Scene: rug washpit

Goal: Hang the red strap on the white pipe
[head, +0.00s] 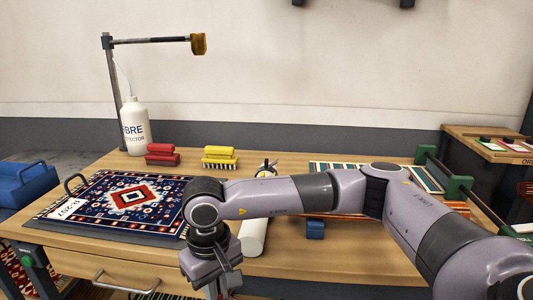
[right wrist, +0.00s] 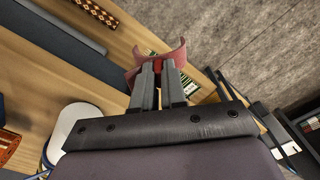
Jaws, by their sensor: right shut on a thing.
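In the right wrist view my right gripper (right wrist: 159,70) is shut on the red strap (right wrist: 181,53), which curves out to both sides of the fingertips. In the head view my right arm reaches across the table from the right, and its gripper (head: 222,290) points down at the table's front edge. The strap cannot be made out there. A white cylinder that looks like the white pipe (head: 254,238) lies just right of the gripper, partly hidden behind my arm. The strap is apart from it. My left gripper is not in view.
A patterned rug (head: 130,202) lies on the table's left. A white bottle (head: 135,125), red brushes (head: 162,155) and a yellow brush (head: 219,158) stand behind. A lamp post (head: 112,90) rises at back left. A blue block (head: 315,230) sits right of the pipe.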

